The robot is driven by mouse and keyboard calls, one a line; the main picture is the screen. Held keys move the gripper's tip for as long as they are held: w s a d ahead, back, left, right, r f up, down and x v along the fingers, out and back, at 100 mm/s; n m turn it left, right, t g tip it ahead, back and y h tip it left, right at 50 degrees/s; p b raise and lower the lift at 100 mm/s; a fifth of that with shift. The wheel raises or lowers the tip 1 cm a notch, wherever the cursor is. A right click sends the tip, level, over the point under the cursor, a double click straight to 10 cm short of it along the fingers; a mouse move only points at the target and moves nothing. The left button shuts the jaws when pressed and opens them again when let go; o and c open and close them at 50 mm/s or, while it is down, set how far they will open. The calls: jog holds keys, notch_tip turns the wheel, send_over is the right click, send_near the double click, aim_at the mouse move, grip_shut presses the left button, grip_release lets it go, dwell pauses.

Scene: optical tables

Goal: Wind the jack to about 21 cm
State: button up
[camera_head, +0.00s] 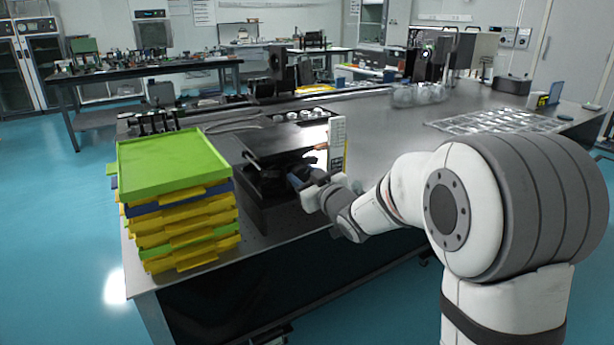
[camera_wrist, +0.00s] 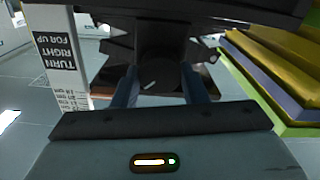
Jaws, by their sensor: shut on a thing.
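The black jack (camera_head: 285,140) stands near the front edge of the dark table, its flat top plate raised on folding arms. A white upright scale (camera_head: 337,145) stands just to its right. An orange marker (camera_head: 321,147) sits by the scale. My gripper (camera_head: 302,180) is at the jack's front side. In the wrist view its two blue fingers (camera_wrist: 160,86) are shut on the jack's dark knob (camera_wrist: 158,72), which is mostly in shadow.
A stack of green, blue and yellow trays (camera_head: 175,165) stands close left of the jack, and its edges (camera_wrist: 285,80) show right in the wrist view. Clear glassware (camera_head: 420,94) and a gridded plate (camera_head: 495,121) lie farther right. Bare table lies between the jack and these.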

jog(key=shift+w+r+m, duration=0.1)
jog(key=shift+r+m, duration=0.05)
jog(key=shift+m, duration=0.15)
jog(key=m+p, duration=0.1)
jog(key=m, duration=0.1)
jog(key=shift+r+m, duration=0.1)
jog(key=shift+m, duration=0.2)
jog(key=m+p, duration=0.2)
jog(key=m, duration=0.2)
jog(key=shift+d+m, duration=0.1)
jog(key=shift+m, duration=0.2)
jog(key=m+p, duration=0.2)
jog(key=m, duration=0.1)
jog(key=shift+w+m, duration=0.1)
jog(key=shift+m, duration=0.2)
jog(key=m+p, duration=0.1)
jog(key=m, duration=0.2)
jog(key=shift+m+p, duration=0.3)
jog(key=m+p, duration=0.2)
jog(key=m, duration=0.4)
jog(key=shift+p, duration=0.35)
jog(key=m+p, duration=0.2)
jog(key=m, duration=0.3)
jog(key=shift+m, duration=0.3)
jog(key=shift+f, duration=0.2)
